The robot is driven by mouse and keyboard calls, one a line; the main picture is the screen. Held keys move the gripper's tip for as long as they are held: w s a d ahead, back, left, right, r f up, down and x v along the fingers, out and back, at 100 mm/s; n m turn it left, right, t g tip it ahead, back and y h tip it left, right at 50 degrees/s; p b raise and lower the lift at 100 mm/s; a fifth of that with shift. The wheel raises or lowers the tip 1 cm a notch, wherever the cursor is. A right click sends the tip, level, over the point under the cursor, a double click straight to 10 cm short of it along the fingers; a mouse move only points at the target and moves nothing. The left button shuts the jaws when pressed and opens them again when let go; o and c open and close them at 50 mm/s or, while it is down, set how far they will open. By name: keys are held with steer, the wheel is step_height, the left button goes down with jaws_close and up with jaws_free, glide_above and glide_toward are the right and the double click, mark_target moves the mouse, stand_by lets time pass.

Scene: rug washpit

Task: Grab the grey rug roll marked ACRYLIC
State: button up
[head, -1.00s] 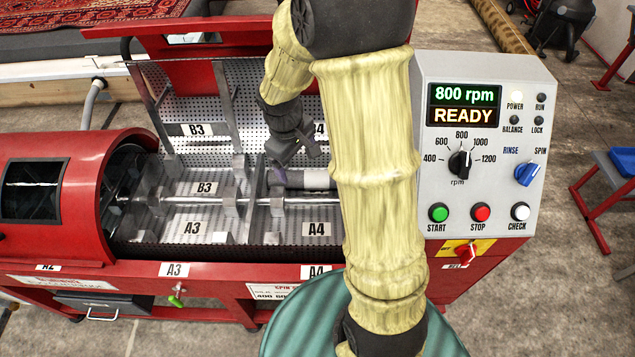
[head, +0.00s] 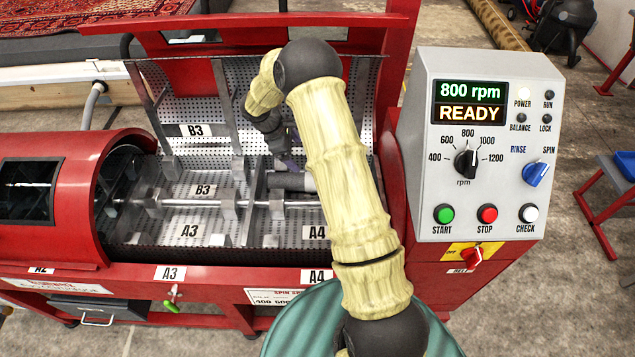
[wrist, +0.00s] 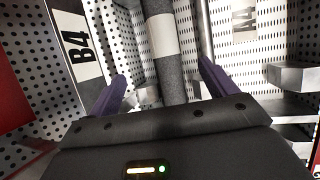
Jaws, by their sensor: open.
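A grey rug roll (head: 292,182) lies in the right-hand bay of the spin machine, behind the metal shaft and above the A4 label. In the wrist view the grey roll (wrist: 171,82) runs up the picture with a pale band around it; no writing on it is readable. My gripper (head: 284,164) is down in the bay at the roll. In the wrist view the two purple fingers of my gripper (wrist: 163,76) are apart, one on each side of the roll. Contact cannot be told. My arm hides the roll's right end in the head view.
The metal shaft (head: 195,203) runs across the basket in front of the roll. A divider (head: 256,190) separates the A3 and A4 bays. The control box (head: 485,145) reads 800 rpm, READY. The red drum cover (head: 75,190) is at the left.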

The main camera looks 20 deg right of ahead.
steer(key=p+x, duration=0.1)
steer(key=x, duration=1.1)
steer(key=shift+p, duration=0.35)
steer(key=shift+f, duration=0.1)
steer(key=shift+p+x, duration=0.7)
steer(key=shift+x, duration=1.9)
steer(key=shift+s+a, duration=0.1)
steer(key=shift+s, duration=0.05)
steer(key=c, duration=1.5)
steer(key=shift+o, duration=0.2)
